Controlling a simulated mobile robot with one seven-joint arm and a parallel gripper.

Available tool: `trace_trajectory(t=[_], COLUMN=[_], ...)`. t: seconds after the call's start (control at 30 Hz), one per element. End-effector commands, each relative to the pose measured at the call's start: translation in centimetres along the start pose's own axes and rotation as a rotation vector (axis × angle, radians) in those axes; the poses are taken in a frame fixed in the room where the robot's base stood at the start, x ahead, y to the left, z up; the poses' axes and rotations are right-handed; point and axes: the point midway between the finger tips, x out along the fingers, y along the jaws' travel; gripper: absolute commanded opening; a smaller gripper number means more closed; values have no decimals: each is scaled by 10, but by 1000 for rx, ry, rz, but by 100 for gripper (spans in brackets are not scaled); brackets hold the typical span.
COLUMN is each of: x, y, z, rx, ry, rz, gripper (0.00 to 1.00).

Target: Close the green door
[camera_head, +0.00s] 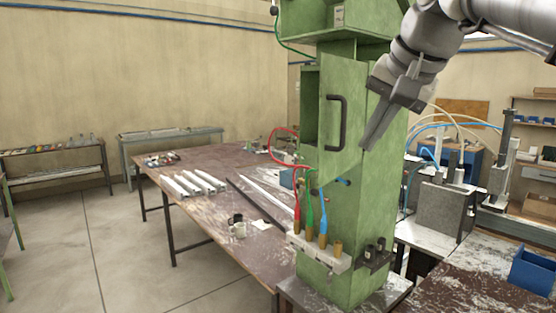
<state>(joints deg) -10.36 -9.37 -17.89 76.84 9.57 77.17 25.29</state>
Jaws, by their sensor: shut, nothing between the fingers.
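The green door (340,118) is on the front of a green machine column (372,220) and carries a black bar handle (336,122). The door stands ajar, with a dark opening (310,105) showing at its left side. My gripper (366,147) is shut and empty. It points down and left in front of the column, to the right of the handle. Whether it touches the door's right part cannot be told from this view.
Red, green and blue hoses run to brass fittings (323,241) on a white block below the door. A brown workbench (200,215) with white profiles (195,183) stands to the left. A grey block (440,208) and a blue bin (531,270) lie to the right.

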Motion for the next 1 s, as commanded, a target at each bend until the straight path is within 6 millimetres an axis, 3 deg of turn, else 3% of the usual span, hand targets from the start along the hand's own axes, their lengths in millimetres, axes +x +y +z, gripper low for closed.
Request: trace_trajectory(t=[0.17, 0.5, 0.7, 1.0], x=[26, 98, 109, 116], y=[0, 1, -26, -36], z=[2, 1, 0, 0], rx=[-1, -2, -3, -2], ry=[-5, -5, -2, 0], rz=[2, 3, 1, 1], gripper=[0, 0, 0, 0])
